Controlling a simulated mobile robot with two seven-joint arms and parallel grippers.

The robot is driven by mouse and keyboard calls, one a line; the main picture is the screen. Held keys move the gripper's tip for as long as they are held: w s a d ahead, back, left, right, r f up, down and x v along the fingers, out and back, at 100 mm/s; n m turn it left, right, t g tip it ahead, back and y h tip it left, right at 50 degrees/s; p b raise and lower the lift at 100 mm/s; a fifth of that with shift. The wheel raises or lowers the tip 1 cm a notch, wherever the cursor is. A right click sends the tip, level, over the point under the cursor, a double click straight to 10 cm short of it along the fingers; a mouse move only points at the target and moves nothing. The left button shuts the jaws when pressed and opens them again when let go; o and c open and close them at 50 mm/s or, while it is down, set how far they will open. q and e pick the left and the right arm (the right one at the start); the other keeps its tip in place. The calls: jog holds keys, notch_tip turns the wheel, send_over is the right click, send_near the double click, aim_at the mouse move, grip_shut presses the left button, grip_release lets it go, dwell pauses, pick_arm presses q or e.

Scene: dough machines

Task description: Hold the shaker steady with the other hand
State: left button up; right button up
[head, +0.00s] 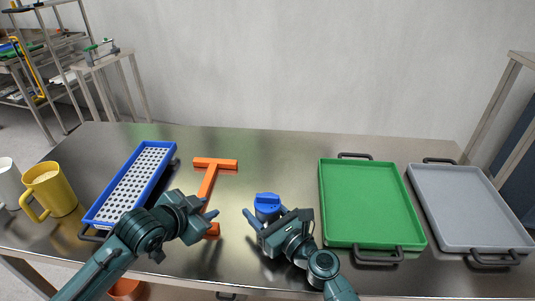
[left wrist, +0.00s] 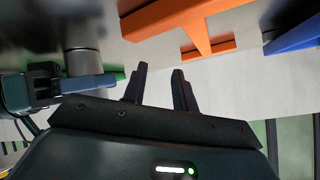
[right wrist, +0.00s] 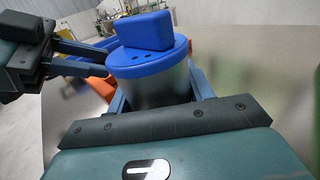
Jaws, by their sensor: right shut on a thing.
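The shaker is a metal cylinder with a blue lid (head: 267,201) and stands upright on the table. My right gripper (head: 270,218) is shut on the shaker's body, with one finger on each side, as the right wrist view shows with the blue-topped shaker (right wrist: 152,88) between the fingers. My left gripper (head: 212,205) is apart from the shaker, to its left. In the left wrist view its two fingers (left wrist: 160,85) stand apart with nothing between them. The shaker's metal side (left wrist: 82,62) shows at the left there.
An orange I-shaped piece (head: 207,185) lies beside my left gripper. A blue tray with a perforated white insert (head: 138,183) and a yellow mug (head: 52,190) are at left. A green tray (head: 370,200) and a grey tray (head: 462,205) are at right. The table's back middle is clear.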

pick_arm(q)
jog(key=w+d+r+m+g+h, duration=0.1)
jog(key=w+d+r+g, duration=0.1)
jog(key=w+d+r, duration=0.3)
notch_tip(320, 180, up, 6)
jog(key=m+g+y, duration=0.1)
jog(key=m+g, duration=0.4)
send_over(268, 195)
jog(key=w, duration=0.3)
jog(key=shift+s+a+r, duration=0.1)
jog(key=shift+a+r, duration=0.1)
jog(key=shift+a, duration=0.1)
notch_tip(268, 195, up, 4)
jog(key=s+m+g+y, duration=0.3)
jog(key=y, duration=0.1)
jog(key=shift+d+f, duration=0.15)
jog(key=shift+f, duration=1.9)
jog(key=shift+d+f, duration=0.1)
jog(key=shift+f, duration=1.95)
jog(key=shift+f, duration=0.25)
jog(key=shift+c, duration=0.5)
